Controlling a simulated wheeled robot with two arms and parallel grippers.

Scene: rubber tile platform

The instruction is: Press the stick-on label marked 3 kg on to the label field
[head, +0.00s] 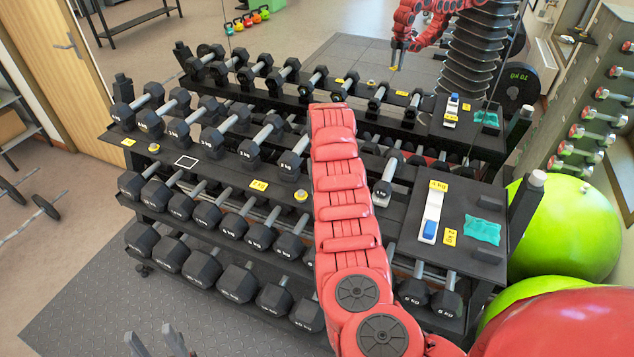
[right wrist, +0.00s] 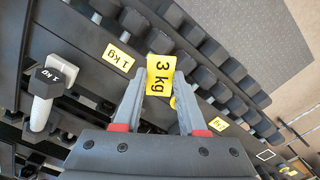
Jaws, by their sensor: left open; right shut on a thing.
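The yellow label marked 3 kg (right wrist: 160,75) is pinched between the fingertips of my right gripper (right wrist: 159,88) in the right wrist view, its print facing the camera. In the head view my right arm (head: 340,190) hides that gripper and label. A white-outlined label field (head: 186,162) lies on the rack's front ledge, left of my right arm; it also shows in the right wrist view (right wrist: 265,155), apart from the held label. My left gripper (head: 154,345) shows at the bottom edge of the head view, open and empty, its fingers apart.
The rack holds several rows of black dumbbells (head: 238,280). Yellow labels (head: 259,185) and round yellow pieces (head: 301,195) sit on its ledge. A tray area at right holds a blue-and-white item (head: 430,228) and teal cloth (head: 482,229). A mirror behind reflects rack and arm. Green balls (head: 565,225) stand right.

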